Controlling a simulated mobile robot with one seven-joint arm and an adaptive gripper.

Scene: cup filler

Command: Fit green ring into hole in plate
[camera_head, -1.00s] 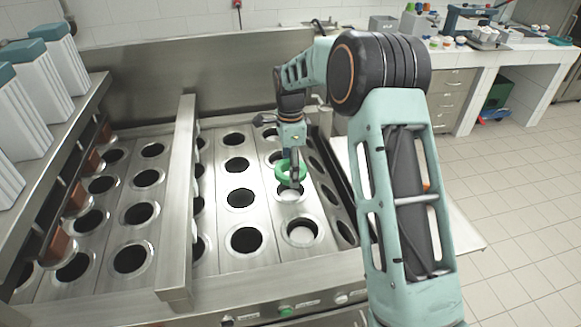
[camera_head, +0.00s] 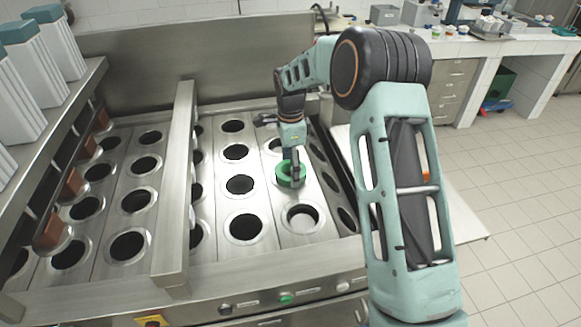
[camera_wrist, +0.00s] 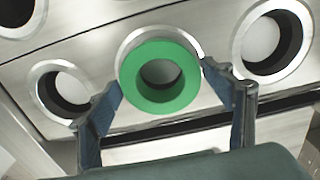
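The green ring (camera_head: 291,175) is at one hole in the right column of the metal plate (camera_head: 268,207). My gripper (camera_head: 296,168) is over it, pointing down, with its fingers around the ring. In the wrist view the ring (camera_wrist: 160,77) is between my two fingertips, which appear to touch its left and right edges. The hole's bright rim (camera_wrist: 150,33) shows just behind the ring's upper edge. The ring covers most of that hole. I cannot tell whether it sits in the hole or just above it.
Neighbouring holes in that column include one in front (camera_head: 302,218). A raised metal bar (camera_head: 176,180) runs along the plate to the left. White containers with teal lids (camera_head: 60,45) stand on a shelf at the far left. A counter (camera_head: 500,45) with small items is at the back right.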

